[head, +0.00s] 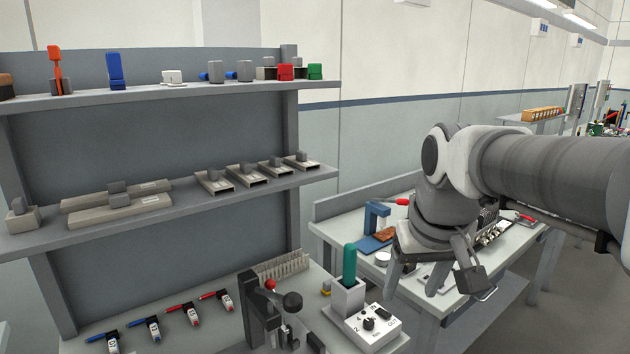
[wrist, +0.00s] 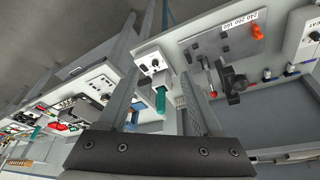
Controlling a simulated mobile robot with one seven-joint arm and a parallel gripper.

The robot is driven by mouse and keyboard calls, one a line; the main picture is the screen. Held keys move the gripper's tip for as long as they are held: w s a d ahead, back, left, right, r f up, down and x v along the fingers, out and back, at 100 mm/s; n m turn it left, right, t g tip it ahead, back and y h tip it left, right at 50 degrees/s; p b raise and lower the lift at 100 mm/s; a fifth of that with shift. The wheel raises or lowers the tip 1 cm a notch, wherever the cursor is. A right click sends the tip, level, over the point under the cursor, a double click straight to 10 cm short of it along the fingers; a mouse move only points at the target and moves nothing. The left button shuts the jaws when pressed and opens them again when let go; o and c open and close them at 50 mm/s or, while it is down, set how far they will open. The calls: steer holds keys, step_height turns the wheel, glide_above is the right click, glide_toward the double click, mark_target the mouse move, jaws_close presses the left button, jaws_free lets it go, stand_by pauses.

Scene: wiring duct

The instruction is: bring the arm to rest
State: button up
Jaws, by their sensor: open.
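My gripper (head: 436,288) hangs from my arm at the right of the head view, with its fingers spread apart and pointing down. It is in the air in front of the right-hand workbench (head: 425,325). In the wrist view my gripper (wrist: 160,95) shows as a dark palm bar with two grey fingers standing apart. Nothing is held between them. A green-handled tool (wrist: 160,98) shows in the gap, beyond the fingers. I see no contact between the gripper and any object.
A grey shelf rack (head: 200,190) holds several duct pieces and small coloured parts. A black lever press (head: 265,315), a holder with a green handle (head: 349,265) and a white dial box (head: 372,328) stand on the near bench. Floor (head: 570,310) is clear at the right.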

steer(key=s+f+t, duration=0.1)
steer(key=s+f, duration=0.3)
steer(key=s, duration=0.8)
steer(key=shift+f+m+t, duration=0.3)
steer(key=shift+t, duration=0.1)
